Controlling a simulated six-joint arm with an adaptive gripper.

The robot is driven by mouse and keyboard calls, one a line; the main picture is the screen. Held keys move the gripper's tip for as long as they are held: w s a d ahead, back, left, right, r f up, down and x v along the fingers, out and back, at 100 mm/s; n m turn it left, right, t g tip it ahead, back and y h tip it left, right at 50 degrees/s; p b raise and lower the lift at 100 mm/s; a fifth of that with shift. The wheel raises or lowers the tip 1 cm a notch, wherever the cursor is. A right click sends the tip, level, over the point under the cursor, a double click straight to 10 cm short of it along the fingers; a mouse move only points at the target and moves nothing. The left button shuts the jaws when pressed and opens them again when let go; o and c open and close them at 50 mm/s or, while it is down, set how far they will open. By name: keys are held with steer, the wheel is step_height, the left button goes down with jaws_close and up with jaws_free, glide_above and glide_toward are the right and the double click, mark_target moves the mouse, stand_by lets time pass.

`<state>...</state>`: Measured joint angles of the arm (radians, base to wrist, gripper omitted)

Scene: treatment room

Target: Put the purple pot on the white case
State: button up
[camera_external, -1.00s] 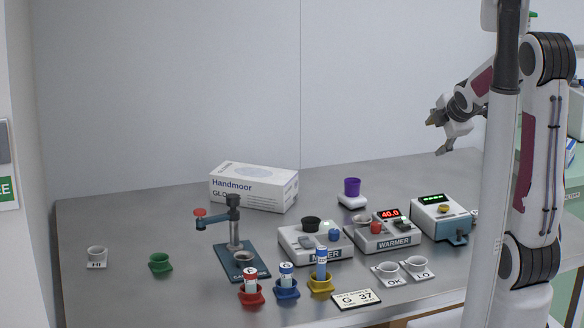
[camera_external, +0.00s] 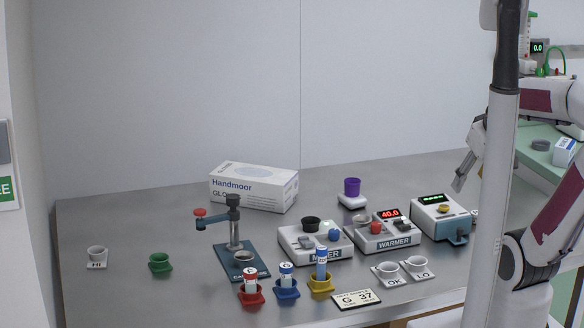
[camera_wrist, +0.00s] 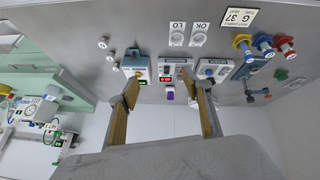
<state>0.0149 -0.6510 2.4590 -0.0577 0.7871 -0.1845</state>
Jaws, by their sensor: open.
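The purple pot (camera_external: 352,187) stands upright on a small white base (camera_external: 352,202) at the back of the table. It also shows in the wrist view (camera_wrist: 170,95), between my fingers in the picture but well beyond them. A white box marked Handmoor (camera_external: 254,188) lies to the left of the pot; no other plain white case is clear to me. My gripper (camera_external: 464,170) is open and empty, raised at the right of the external view and partly hidden by a pale column. Its two fingers (camera_wrist: 160,82) are spread apart in the wrist view.
A mixer (camera_external: 315,243), a warmer (camera_external: 382,236) and a device with a green display (camera_external: 440,217) stand in front of the pot. A clamp stand (camera_external: 235,225) and coloured holders with tubes (camera_external: 286,288) are further left. The table's left back is clear.

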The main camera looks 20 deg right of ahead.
steer(key=shift+s+a+f+m+g+y, duration=0.1)
steer(key=shift+s+a+f+m, duration=0.2)
steer(key=shift+s, duration=0.4)
steer(key=shift+s+a+f+m+g+y, duration=0.1)
steer(key=shift+s+a+m, duration=0.1)
steer(key=shift+s+m, duration=0.4)
steer(key=shift+s+a+f+m+g+y, duration=0.15)
steer(key=shift+s+a+m, duration=0.1)
steer(key=shift+s, duration=0.6)
